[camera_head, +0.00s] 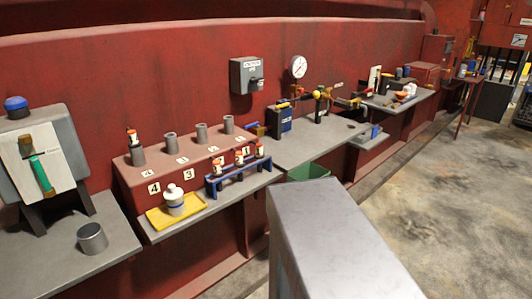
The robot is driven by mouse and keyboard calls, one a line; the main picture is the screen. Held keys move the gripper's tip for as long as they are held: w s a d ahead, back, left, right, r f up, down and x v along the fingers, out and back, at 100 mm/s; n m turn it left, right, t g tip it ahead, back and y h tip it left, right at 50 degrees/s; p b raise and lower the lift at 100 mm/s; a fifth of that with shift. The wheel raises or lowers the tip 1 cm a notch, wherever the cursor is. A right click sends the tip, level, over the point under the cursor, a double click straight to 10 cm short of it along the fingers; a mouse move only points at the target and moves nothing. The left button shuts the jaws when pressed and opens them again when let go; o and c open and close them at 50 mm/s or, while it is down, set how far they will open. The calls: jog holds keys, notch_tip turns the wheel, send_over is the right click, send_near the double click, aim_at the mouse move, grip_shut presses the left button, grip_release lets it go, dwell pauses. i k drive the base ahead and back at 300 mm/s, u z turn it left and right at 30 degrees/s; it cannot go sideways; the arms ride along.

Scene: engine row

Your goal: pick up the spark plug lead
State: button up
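I cannot single out a spark plug lead for sure. Several small orange-and-white pieces with dark tops (239,157) stand in a blue rack (238,175) at the front of a grey shelf. A similar piece (132,137) stands upright on the leftmost grey tube of a red stepped block (195,157); whether any of these is the lead is too small to tell. The other grey tubes (201,132) on the block look empty from here. My gripper is not in view.
A white jar stands on a yellow tray (158,220) left of the rack. A grey cup (92,238) sits on the left shelf (65,255). A green bin (308,172) is below the middle bench (310,143). Concrete floor (450,190) is open at right.

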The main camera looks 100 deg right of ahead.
aim_at(258, 155)
jog(key=u, duration=0.6)
jog(key=k, duration=0.15)
jog(key=z, duration=2.45)
jog(key=k, duration=0.15)
jog(key=z, duration=1.65)
jog(key=k, duration=0.65)
jog(key=u, duration=0.25)
jog(key=i, duration=0.7)
jog(key=u, duration=0.1)
